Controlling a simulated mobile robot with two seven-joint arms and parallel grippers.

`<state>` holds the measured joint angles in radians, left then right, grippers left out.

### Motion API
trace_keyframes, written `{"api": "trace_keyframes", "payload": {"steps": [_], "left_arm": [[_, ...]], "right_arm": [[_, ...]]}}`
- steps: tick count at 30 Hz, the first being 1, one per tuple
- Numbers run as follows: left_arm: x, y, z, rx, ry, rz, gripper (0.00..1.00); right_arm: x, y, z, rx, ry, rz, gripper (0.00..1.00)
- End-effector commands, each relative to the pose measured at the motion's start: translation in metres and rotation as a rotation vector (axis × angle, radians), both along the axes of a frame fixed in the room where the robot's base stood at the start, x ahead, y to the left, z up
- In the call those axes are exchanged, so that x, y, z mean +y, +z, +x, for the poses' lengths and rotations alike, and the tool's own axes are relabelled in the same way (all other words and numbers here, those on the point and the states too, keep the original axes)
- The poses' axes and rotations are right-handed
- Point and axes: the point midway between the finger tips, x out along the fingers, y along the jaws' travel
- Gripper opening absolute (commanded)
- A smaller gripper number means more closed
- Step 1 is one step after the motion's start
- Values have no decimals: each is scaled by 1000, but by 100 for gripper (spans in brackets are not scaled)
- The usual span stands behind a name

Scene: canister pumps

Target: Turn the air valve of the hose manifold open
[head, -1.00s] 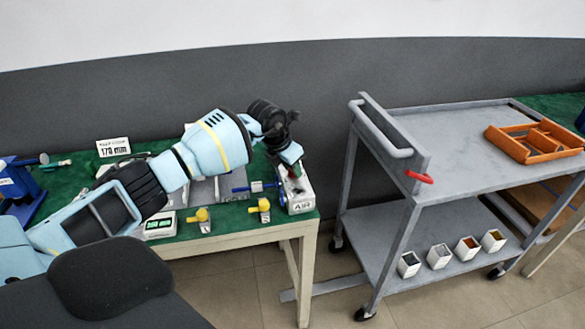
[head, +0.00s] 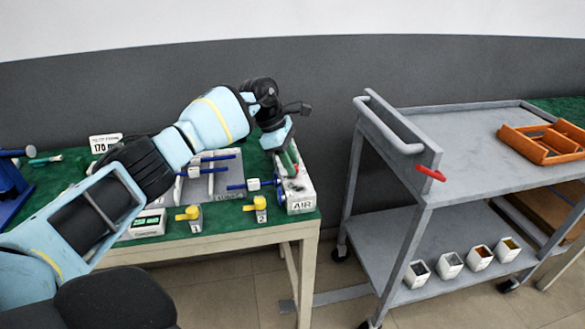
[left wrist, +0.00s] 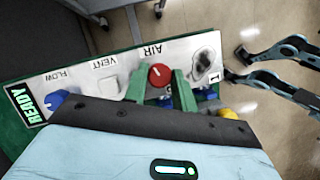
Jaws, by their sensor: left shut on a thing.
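The hose manifold is a white block marked AIR (head: 300,198) at the right end of the green-topped bench. In the left wrist view its panel (left wrist: 108,62) shows FLOW, VENT and AIR labels, upside down, and a READY display. A round red knob (left wrist: 159,75) sits beside the AIR label. My left gripper (head: 291,160) reaches down onto the manifold. Its green fingers (left wrist: 159,86) stand on either side of the red knob and are shut on it. The lower part of the knob is hidden, and I cannot read its exact angle.
Yellow-handled valves (head: 256,203) stand along the bench front, left of the manifold. Blue rods (head: 235,187) lie behind them. A grey trolley (head: 475,150) stands right of the bench, with an orange tray (head: 545,143) on top. A floor gap separates bench and trolley.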

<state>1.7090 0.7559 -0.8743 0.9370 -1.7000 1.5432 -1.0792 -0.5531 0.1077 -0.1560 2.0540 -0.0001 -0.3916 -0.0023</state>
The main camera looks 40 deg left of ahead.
Motion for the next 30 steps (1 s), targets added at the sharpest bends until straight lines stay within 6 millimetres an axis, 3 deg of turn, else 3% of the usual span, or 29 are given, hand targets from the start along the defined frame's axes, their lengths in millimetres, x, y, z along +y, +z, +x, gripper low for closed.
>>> {"api": "trace_keyframes", "payload": {"steps": [12,30], "left_arm": [[1,-2,2,0,-277,2,4],[1,0,2,0,-362,2,4]], "right_arm": [[-2,-26,-3,15,12,-7,36],[-4,-30,5,3,16,-11,36]]}}
